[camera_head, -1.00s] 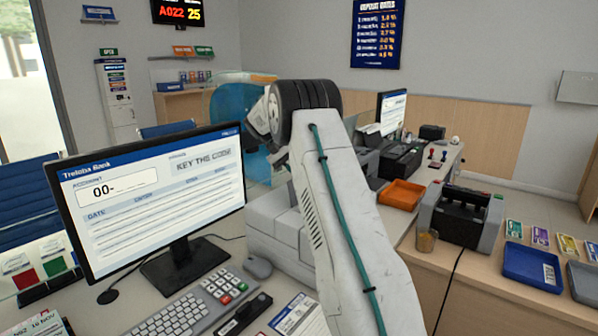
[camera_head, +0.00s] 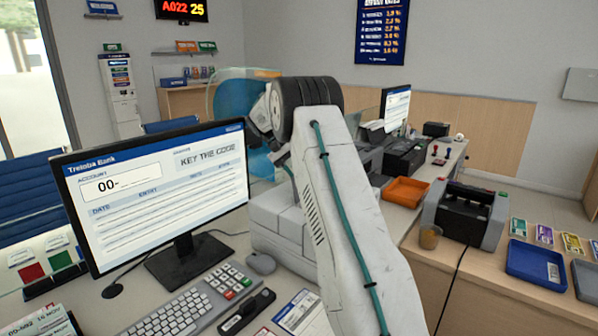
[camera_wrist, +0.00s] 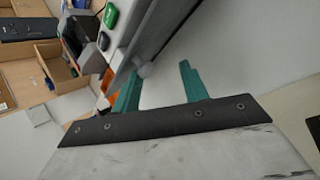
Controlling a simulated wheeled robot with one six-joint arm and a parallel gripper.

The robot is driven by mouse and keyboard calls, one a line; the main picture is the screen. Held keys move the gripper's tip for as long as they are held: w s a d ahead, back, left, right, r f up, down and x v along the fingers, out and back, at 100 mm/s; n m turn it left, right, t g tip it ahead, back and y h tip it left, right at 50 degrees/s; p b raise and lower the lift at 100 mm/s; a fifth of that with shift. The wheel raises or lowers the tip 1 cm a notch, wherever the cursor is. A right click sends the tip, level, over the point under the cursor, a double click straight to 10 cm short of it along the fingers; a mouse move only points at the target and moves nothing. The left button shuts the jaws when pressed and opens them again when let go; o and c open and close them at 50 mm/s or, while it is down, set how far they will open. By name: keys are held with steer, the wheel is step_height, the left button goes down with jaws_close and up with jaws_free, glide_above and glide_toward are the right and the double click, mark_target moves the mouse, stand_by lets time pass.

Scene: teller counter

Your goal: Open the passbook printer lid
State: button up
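The passbook printer appears to be the pale grey boxy machine (camera_head: 280,212) behind the monitor in the head view, partly hidden by my arm. My gripper (camera_wrist: 160,88) has two teal fingers spread apart. A small pale grey knob or corner (camera_wrist: 146,70) shows near the gap, with no clear contact. The head view hides the fingers.
A monitor (camera_head: 155,190), keyboard (camera_head: 190,305) and mouse (camera_head: 261,263) stand at the left. An orange tray (camera_head: 407,191), a dark-grey counting machine (camera_head: 465,212) and a blue tray (camera_head: 536,264) are at the right. A blue translucent panel (camera_head: 228,100) is behind my arm.

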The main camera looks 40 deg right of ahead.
stand_by(0.3)
steer(key=v, duration=0.7)
steer(key=shift+w+r, duration=0.2)
steer(key=shift+r, duration=0.15)
